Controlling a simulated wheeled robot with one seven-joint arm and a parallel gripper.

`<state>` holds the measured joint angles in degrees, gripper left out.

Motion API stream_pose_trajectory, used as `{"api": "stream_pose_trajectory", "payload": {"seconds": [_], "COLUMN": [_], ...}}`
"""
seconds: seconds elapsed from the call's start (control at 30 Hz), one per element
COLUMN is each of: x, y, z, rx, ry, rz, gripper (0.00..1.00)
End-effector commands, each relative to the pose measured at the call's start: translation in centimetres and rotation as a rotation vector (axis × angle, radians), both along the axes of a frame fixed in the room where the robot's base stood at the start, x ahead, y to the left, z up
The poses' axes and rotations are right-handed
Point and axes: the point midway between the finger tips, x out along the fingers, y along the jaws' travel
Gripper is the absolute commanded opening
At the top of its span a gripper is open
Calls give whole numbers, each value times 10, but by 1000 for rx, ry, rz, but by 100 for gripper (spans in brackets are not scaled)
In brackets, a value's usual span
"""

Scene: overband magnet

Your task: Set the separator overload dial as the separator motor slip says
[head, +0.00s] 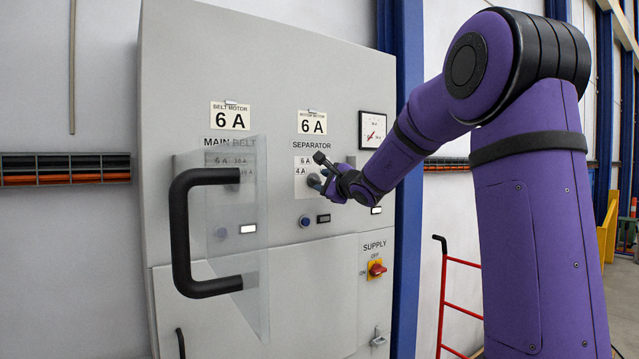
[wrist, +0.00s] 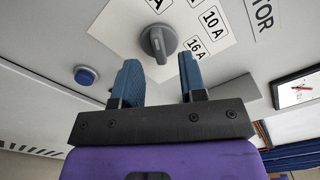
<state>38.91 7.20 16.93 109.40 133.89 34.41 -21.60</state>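The separator motor slip (head: 312,122) reads 6 A, above the word SEPARATOR on the grey cabinet. The separator overload dial (wrist: 158,42) is a grey round knob with a raised grip bar on a white scale plate (wrist: 222,22). In the head view, 6 A and 4 A show left of the dial, which is mostly hidden by my gripper (head: 325,184). In the wrist view my gripper (wrist: 158,68) is open, its blue fingers either side of the grip bar with gaps. I cannot tell which mark the dial points to.
A clear cover with a black handle (head: 178,235) stands out from the cabinet over the main belt dial, left of my gripper. A belt motor slip (head: 230,116) reads 6 A. A blue button (wrist: 86,75), meter (head: 372,130) and red supply switch (head: 376,268) are nearby.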

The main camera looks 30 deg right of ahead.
Motion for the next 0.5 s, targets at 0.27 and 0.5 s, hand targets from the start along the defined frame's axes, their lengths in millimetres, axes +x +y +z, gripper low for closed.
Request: {"api": "stream_pose_trajectory", "payload": {"seconds": [0.27,0.5], "x": [25,28], "y": [1,1], "z": [0,0], "rx": [-1,-1], "ry": [1,1], "rz": [1,0], "gripper": [38,38]}}
